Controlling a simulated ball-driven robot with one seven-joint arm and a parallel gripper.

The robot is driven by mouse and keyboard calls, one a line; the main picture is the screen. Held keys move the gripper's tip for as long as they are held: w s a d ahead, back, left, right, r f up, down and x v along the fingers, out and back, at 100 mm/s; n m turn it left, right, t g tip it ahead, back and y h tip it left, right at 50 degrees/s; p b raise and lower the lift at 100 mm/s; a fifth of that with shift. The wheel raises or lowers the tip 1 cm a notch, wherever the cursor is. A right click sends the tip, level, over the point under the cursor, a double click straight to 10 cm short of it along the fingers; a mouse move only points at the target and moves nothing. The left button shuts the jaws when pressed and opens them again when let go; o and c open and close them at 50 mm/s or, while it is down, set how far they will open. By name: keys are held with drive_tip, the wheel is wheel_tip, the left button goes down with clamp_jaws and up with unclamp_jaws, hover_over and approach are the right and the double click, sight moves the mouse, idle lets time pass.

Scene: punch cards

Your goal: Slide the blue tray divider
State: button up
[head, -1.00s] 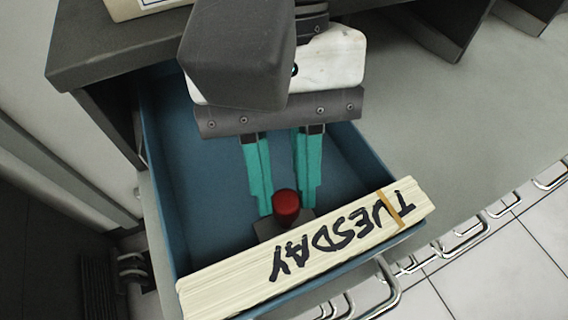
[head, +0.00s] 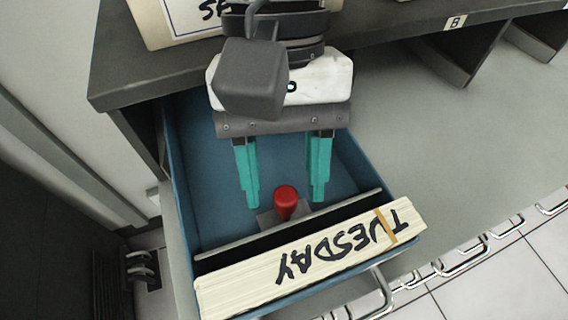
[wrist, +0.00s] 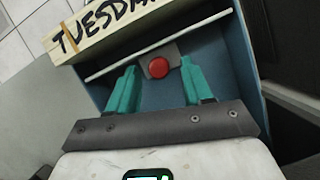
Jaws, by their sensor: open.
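The blue tray (head: 180,200) is an open drawer under a dark shelf. Its divider (head: 235,245) is a thin grey plate across the tray, with a block and red knob (head: 285,200) on the side nearer my arm. A dark gap separates it from a card stack (head: 320,262) marked TUESDAY at the tray's front end. My gripper (head: 285,204) is open, its teal fingers on either side of the knob and apart from it. In the wrist view, the red knob (wrist: 158,67) sits between the spread fingertips and the divider (wrist: 200,32) lies beyond.
The dark shelf (head: 125,88) overhangs the tray's back end. Another labelled card stack (head: 165,25) rests on top of it. Metal handles (head: 375,295) line the front edge. The grey counter (head: 440,130) right of the tray is clear.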

drive_tip(key=p+v, duration=0.3)
drive_tip(key=v, duration=0.7)
drive_tip(key=shift+w+r, duration=0.2)
drive_tip(key=shift+r, duration=0.15)
